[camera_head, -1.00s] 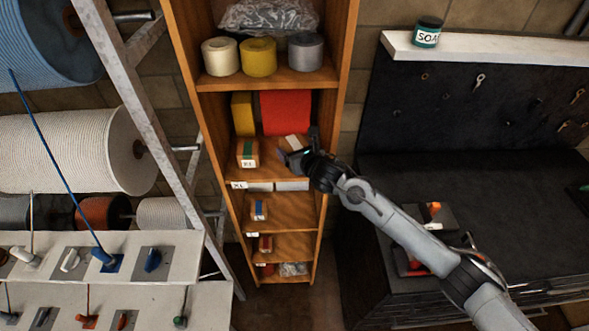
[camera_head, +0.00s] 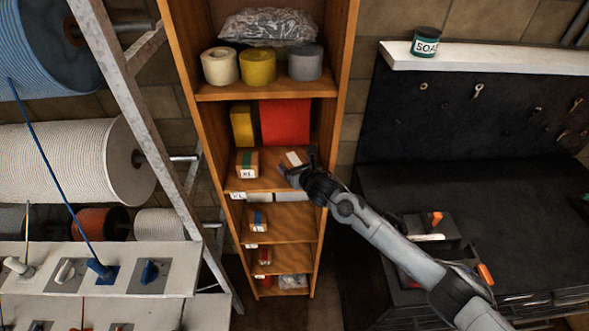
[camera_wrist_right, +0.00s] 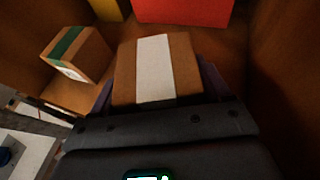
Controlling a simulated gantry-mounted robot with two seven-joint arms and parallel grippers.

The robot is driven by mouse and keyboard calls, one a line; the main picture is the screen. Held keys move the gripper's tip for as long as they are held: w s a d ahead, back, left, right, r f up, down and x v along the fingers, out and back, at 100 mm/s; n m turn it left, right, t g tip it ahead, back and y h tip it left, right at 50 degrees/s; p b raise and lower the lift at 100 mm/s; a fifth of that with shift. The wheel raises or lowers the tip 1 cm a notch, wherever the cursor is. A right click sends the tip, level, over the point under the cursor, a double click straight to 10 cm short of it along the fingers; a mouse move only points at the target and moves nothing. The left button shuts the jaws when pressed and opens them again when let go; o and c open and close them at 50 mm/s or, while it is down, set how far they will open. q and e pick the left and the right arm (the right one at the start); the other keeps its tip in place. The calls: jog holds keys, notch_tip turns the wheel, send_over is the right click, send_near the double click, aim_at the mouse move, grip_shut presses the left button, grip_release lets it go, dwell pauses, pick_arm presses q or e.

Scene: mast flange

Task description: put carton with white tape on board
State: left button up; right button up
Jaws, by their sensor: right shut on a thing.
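The carton with white tape (camera_wrist_right: 184,64) is a brown box with a broad white strip across its top. It sits between the fingers of my right gripper (camera_wrist_right: 160,95), which is shut on it, in the right wrist view. In the head view the carton (camera_head: 293,158) shows only in part, at the right side of a shelf in the wooden rack, with my right gripper (camera_head: 297,172) at its front. Whether the carton touches the shelf is hard to tell. My left gripper is not in view. I cannot tell which surface is the board.
A carton with green tape (camera_head: 247,163) stands left on the same shelf; it also shows in the right wrist view (camera_wrist_right: 75,54). A red box (camera_head: 285,122) and yellow box (camera_head: 242,125) stand behind. The rack's side walls (camera_head: 338,90) are close. A dark bench (camera_head: 400,180) lies right.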

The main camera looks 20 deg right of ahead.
jog(key=shift+f, duration=0.7)
jog(key=shift+f, duration=0.2)
jog(key=o, duration=1.3)
